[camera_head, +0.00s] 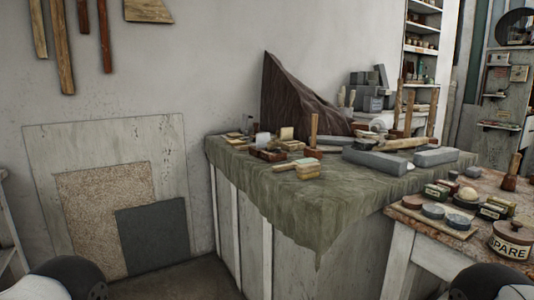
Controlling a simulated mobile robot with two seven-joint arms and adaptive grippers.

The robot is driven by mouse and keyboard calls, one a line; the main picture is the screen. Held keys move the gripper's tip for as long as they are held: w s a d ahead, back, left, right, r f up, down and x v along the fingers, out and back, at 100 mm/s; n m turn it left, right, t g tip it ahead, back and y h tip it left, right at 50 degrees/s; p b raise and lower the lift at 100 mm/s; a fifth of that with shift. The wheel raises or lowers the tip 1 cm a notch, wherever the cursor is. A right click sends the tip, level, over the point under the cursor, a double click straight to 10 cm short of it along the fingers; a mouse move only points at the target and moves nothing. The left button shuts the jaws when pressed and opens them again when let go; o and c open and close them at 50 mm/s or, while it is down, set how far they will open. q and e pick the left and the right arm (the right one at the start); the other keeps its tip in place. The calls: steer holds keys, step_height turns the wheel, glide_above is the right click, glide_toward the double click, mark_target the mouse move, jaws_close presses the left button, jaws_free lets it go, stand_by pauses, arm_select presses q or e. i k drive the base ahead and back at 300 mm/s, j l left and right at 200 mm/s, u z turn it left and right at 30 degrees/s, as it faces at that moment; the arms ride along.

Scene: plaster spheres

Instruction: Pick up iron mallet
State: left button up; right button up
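Two mallet-like tools show in the head view. One (313,148) stands on the cloth-covered bench, with an upright pale wooden handle and a reddish-brown head. The other (511,178) stands at the right edge on the side table, with a short wooden handle and a dark brown head. I cannot tell whether either is iron; no clearly iron mallet can be made out among the small tools. Parts of my two arms show at the bottom left and bottom right corners. Neither gripper is in view.
The bench's green cloth (310,208) carries blocks, brushes and grey stone slabs (375,160). A dark draped form (295,100) rises at its back. The side table (445,232) holds round tins, small boxes and a "SPARE" jar (511,240). Panels (105,205) lean against the wall at left.

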mark_target(312, 151)
steer(key=i+j+z, duration=0.35)
steer(key=j, duration=0.25)
steer(key=i+j+z, duration=0.3)
steer(key=j, duration=0.4)
steer(key=i+j+z, duration=0.2)
steer(key=j, duration=0.2)
